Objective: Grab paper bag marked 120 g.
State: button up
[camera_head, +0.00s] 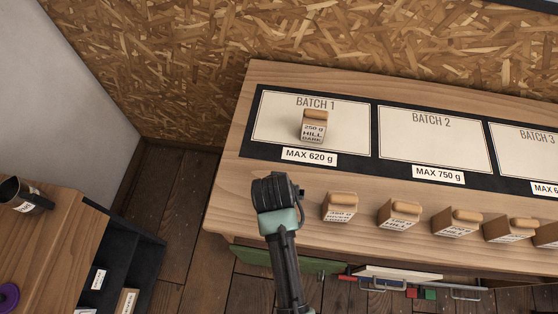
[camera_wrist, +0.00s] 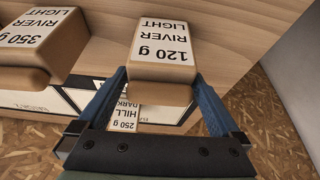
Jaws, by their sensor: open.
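The paper bag marked 120 g, RIVER LIGHT, (camera_wrist: 160,45) is tan with a white label. In the wrist view it stands straight ahead of my gripper (camera_wrist: 159,78), its rolled top between the two blue fingertips. My gripper is open, with a finger on either side of the bag; I cannot tell whether either finger touches it.
A 350 g RIVER LIGHT bag (camera_wrist: 35,45) stands close beside it. A 250 g HILL DARK bag (camera_head: 314,127) stands on the BATCH 1 panel (camera_head: 345,112). The BATCH 2 panel (camera_head: 434,142) is empty. Several more bags line the wooden bench's front edge to the right.

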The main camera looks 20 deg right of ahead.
jog(key=shift+x, duration=1)
jog(key=shift+r, duration=0.1)
jog(key=c, duration=1.2)
